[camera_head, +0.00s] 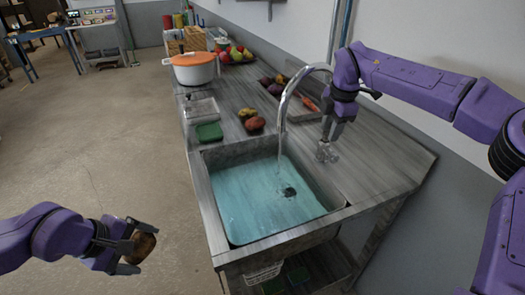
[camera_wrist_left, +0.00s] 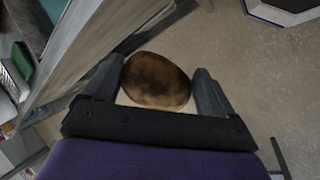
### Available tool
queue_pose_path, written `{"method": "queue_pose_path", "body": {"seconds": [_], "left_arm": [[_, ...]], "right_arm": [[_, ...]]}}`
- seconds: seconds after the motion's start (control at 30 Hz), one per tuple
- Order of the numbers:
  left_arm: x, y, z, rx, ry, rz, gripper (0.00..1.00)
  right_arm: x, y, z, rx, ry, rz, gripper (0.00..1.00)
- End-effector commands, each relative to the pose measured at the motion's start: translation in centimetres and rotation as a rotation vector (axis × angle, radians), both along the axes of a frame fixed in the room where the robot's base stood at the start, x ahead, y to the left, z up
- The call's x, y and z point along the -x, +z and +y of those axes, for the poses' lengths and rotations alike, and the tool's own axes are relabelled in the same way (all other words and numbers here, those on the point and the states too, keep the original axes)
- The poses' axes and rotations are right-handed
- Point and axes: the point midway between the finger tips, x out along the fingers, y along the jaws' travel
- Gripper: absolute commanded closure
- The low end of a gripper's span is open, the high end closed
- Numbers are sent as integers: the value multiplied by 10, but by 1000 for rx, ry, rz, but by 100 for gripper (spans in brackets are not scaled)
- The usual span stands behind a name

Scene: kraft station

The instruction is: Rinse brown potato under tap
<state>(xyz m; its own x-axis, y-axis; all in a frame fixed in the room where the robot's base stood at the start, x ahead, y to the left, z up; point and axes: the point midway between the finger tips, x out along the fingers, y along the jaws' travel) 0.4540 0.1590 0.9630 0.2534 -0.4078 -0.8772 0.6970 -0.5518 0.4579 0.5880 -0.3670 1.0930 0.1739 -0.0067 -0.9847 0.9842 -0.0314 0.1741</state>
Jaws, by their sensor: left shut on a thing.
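The brown potato (camera_head: 145,246) is held between the fingers of my left gripper (camera_head: 131,251), left of the counter and over the floor. In the left wrist view the potato (camera_wrist_left: 156,81) has dark patches and sits between both fingers of my left gripper (camera_wrist_left: 159,92). The curved metal tap (camera_head: 283,100) stands at the sink's back edge with a stream running down from it. The sink (camera_head: 238,160) has a bluish basin with a dark drain. My right gripper (camera_head: 327,151) hangs over the counter right of the tap; its finger opening is too small to judge.
On the counter (camera_head: 385,165) are a green sponge (camera_head: 209,132), a clear container (camera_head: 202,110), more potatoes (camera_head: 254,124) and a tray of vegetables (camera_head: 308,103). A white pot with an orange lid (camera_head: 194,68) stands farther back. Open floor lies left of the counter.

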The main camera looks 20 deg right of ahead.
Motion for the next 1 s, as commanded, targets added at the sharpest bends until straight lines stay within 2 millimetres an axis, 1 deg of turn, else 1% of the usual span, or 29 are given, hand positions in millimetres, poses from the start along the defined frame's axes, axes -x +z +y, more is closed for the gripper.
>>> {"method": "queue_pose_path", "body": {"seconds": [0.03, 0.3, 0.4, 0.57, 0.77, 0.8, 0.87, 0.9, 0.93, 1.0], "left_arm": [[0, 7, 0, 1, 0, -1, 53], [0, 27, 0, 1, 0, -1, 53], [0, 30, 0, 1, 0, -1, 53], [0, 32, 0, 1, 0, -1, 53], [0, 31, 0, 1, 0, -1, 53], [0, 31, 0, 1, 0, -1, 53], [0, 31, 0, 1, 0, -1, 53], [0, 31, 0, 1, 0, -1, 53], [0, 31, 0, 1, 0, -1, 53], [0, 31, 0, 1, 0, -1, 53]], "right_arm": [[-1, -8, 0, -1, 0, 5, 62], [-12, -70, -1, 0, 1, 5, 62], [-15, -86, -1, 0, -1, 3, 62], [-17, -98, -1, -1, -1, 1, 62], [-18, -100, -1, -1, -1, 0, 62], [-18, -100, -1, -1, -1, 0, 66], [-18, -100, -1, -1, -1, 0, 85], [-18, -100, -1, -1, -1, 0, 98], [-18, -100, -1, -1, -1, 0, 100], [-17, -100, -1, -1, -1, 0, 100]]}}
